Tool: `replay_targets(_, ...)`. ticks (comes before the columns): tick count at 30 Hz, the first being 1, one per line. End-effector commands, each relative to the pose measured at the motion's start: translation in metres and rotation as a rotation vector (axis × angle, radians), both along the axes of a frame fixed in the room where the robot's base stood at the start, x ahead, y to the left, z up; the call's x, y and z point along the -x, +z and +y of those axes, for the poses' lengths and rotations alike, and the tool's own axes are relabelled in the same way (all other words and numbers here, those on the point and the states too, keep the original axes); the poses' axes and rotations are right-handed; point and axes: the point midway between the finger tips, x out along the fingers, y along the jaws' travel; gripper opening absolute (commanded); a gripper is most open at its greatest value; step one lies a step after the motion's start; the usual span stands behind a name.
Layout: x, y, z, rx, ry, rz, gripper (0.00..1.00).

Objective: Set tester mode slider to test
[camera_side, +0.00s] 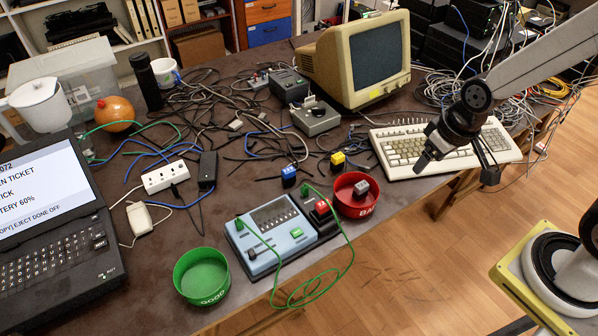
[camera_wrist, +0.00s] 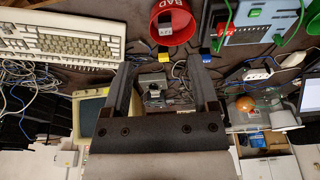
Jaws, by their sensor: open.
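The tester (camera_side: 290,243) is a pale blue box with a grey screen near the front edge of the table. A green button (camera_side: 267,235) and a small slider-like control (camera_side: 253,254) show on its face. Its mode labels are too small to read. In the wrist view the tester (camera_wrist: 235,35) is cut off at the top right. My gripper (camera_side: 456,170) is open and empty, raised over the keyboard, well to the right of the tester and apart from it. Its two fingers also show in the wrist view (camera_wrist: 161,70), with nothing between them.
Green leads loop from the tester over the table edge. A red bowl (camera_side: 345,204) with a grey block, a green bowl (camera_side: 180,284), and blue (camera_side: 289,172) and yellow (camera_side: 338,158) blocks stand nearby. A laptop (camera_side: 60,262) is at left, the keyboard (camera_side: 405,150) and monitor behind.

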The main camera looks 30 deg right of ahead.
Motion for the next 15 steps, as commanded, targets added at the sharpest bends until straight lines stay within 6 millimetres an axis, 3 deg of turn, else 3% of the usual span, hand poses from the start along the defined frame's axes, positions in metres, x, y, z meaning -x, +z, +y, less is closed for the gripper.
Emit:
replay_targets(3,0.000,0.000,0.000,0.000,0.000,0.000,0.76)
replay_targets(5,0.000,0.000,0.000,0.000,0.000,0.000,0.60)
replay_targets(6,-0.001,0.000,0.000,0.000,0.000,0.000,0.57)
replay_targets(11,-0.008,0.000,0.005,-0.003,0.003,0.006,0.57)
replay_targets(15,-0.025,-0.002,0.018,-0.011,0.007,0.019,0.57)
